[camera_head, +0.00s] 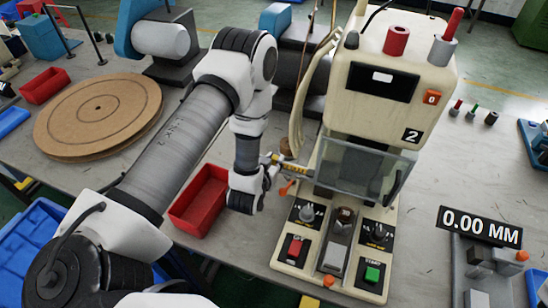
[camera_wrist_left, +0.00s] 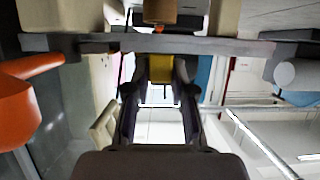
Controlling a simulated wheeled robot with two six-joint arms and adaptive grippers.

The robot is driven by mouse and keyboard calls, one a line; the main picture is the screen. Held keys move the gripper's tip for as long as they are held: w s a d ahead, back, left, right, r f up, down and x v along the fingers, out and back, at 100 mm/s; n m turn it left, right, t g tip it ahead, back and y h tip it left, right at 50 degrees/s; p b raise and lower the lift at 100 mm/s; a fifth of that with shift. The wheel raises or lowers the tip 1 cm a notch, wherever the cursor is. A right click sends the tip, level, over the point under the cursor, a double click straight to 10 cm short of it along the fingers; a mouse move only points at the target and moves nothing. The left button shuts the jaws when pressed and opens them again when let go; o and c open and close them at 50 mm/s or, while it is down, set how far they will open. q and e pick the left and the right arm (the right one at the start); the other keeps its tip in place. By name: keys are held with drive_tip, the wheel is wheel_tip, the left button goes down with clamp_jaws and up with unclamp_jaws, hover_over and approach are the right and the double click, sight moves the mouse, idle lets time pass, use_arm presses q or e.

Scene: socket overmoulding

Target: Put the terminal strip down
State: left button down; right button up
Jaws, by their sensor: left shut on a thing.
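My left gripper (camera_head: 272,165) is at the left side of the cream machine (camera_head: 338,112), by its clear guard. In the left wrist view my left gripper (camera_wrist_left: 160,92) is shut on a small yellow piece, which I take to be the terminal strip (camera_wrist_left: 160,69). The terminal strip (camera_head: 291,167) shows only partly in the head view, between the gripper and the machine. A grey bar (camera_wrist_left: 225,46) crosses just beyond the fingertips; I cannot tell whether the strip touches it. My right gripper is not in view.
The clear guard (camera_head: 375,168) hangs in front of the machine's opening. An orange part (camera_head: 287,187) sits close below the gripper. A red bin (camera_head: 203,200) stands to the left, with a round wooden disc (camera_head: 98,115) beyond. A control panel with buttons (camera_head: 373,274) lies in front.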

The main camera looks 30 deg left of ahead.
use_arm(q)
drive_tip(key=shift+f, duration=0.2)
drive_tip(key=shift+f, duration=0.1)
drive_tip(key=c, duration=1)
unclamp_jaws()
drive_tip(key=shift+f+b, duration=0.1)
drive_tip(key=shift+b, duration=0.2)
